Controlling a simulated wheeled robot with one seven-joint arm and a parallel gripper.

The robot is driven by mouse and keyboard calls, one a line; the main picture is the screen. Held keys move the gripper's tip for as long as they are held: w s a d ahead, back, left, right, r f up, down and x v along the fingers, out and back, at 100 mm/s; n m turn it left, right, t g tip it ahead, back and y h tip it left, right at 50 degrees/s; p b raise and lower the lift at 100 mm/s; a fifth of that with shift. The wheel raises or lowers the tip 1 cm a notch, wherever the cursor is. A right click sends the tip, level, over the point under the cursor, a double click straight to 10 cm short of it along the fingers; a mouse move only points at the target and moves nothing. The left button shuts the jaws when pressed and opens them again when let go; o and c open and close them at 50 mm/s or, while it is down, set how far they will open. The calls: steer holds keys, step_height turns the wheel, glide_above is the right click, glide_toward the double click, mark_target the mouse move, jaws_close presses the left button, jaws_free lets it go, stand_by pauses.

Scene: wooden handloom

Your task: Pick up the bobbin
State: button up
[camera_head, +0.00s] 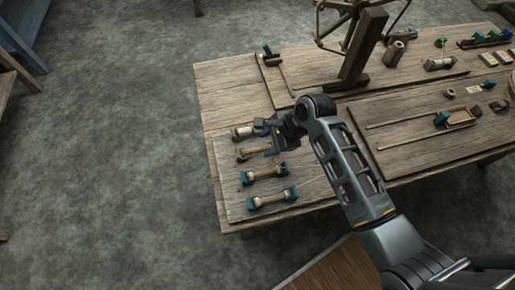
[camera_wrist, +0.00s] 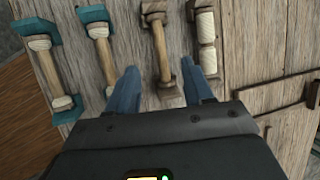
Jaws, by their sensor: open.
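Several bobbins lie in a row on a board at the left end of the wooden table. In the head view they are a pale-wound one (camera_head: 243,132), a plain brown one (camera_head: 250,152) and two with teal ends, one (camera_head: 265,173) above the other (camera_head: 272,198). My gripper (camera_head: 277,139) is over the row, partly hiding the brown one. In the wrist view my gripper (camera_wrist: 160,88) is open and empty. The brown bobbin (camera_wrist: 160,45) lines up with the gap between its fingers. The pale-wound bobbin (camera_wrist: 206,42) lies to its right, the teal-ended ones (camera_wrist: 103,55) to its left.
A wooden winder frame (camera_head: 358,55) stands on the table behind my arm. Another board (camera_head: 420,125) with rods and a shuttle-like piece (camera_head: 457,119) lies to the right. Small tools sit at the far right. Floor (camera_head: 110,150) left of the table is clear.

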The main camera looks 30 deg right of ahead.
mark_target(259, 149)
steer(key=x, duration=0.6)
steer(key=shift+b, duration=0.3)
jaws_close()
